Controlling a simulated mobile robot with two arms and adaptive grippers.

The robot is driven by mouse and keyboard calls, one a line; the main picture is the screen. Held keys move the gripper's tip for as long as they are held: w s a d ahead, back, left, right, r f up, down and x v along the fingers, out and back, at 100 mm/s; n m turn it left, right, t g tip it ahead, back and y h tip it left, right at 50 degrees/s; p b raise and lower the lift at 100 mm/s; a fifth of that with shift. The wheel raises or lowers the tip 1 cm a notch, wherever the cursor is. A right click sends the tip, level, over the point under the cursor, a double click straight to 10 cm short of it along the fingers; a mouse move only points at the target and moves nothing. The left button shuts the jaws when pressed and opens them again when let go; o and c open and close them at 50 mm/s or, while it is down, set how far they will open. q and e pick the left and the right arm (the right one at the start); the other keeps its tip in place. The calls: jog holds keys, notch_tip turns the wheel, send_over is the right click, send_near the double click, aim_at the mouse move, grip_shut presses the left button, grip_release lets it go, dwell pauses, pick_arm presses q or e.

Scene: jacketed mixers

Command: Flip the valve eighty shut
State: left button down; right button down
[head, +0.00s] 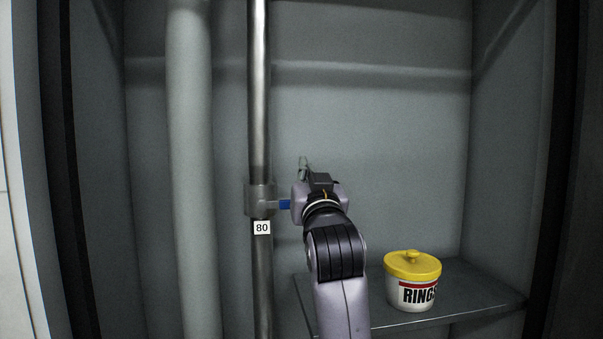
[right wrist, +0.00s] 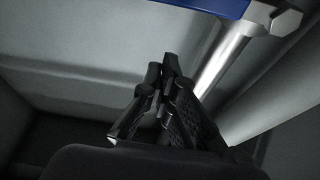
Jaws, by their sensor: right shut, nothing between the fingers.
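The valve (head: 260,198) sits on a vertical metal pipe, with a white label reading 80 (head: 262,227) just below it. Its blue handle (head: 285,204) points out to the right, across the pipe; its outer end is hidden behind my right wrist. In the right wrist view, the blue handle (right wrist: 200,7) crosses the top edge and joins the valve body (right wrist: 286,22). My right gripper (right wrist: 162,72) is shut and empty, apart from the handle. In the head view its fingers (head: 304,167) only just show above my wrist. My left gripper is not in view.
A thicker grey pipe (head: 191,170) runs upright left of the metal pipe (head: 260,100). A white tub with a yellow lid (head: 412,284), marked RING, stands on a grey shelf (head: 470,291) at the lower right. Grey cabinet walls close in the back and sides.

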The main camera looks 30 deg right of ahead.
jog(key=b+v, duration=0.3)
jog(key=v, duration=0.6)
jog(key=shift+s+f, duration=0.35)
jog(key=shift+w, duration=0.1)
